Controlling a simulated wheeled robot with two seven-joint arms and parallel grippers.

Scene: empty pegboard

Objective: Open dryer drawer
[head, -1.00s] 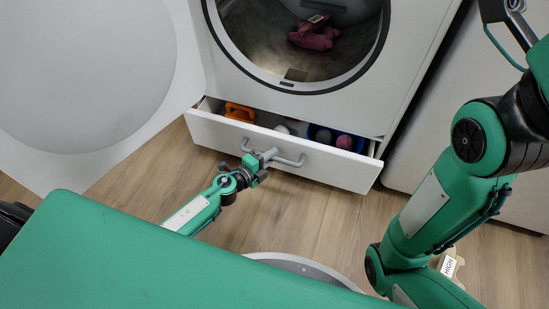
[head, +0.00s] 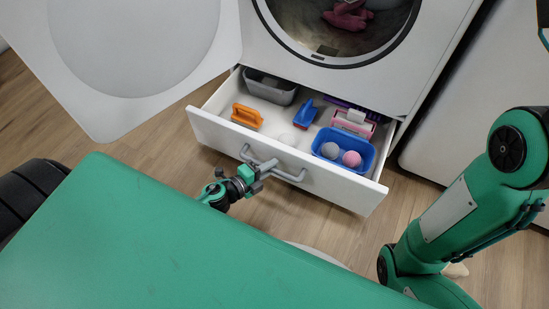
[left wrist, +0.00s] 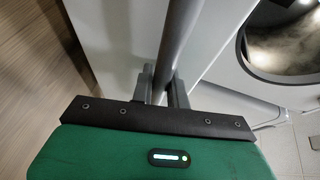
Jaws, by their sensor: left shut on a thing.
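The white dryer drawer (head: 220,129) is pulled well out below the dryer's round opening in the head view. Its grey bar handle (head: 288,176) runs along the drawer front. My left gripper (head: 259,171) is shut on the handle, near the handle's left end. In the left wrist view the two fingers (left wrist: 162,86) sit on either side of the grey bar (left wrist: 178,40). My right arm shows at the right of the head view, but its gripper is out of view.
The drawer holds a grey bin (head: 271,90), an orange item (head: 246,115), a blue scoop (head: 305,114), a pink-and-white box (head: 354,122) and a blue tray (head: 328,136) with balls. The dryer's open door (head: 130,60) hangs at left. Wooden floor (head: 150,150) lies below.

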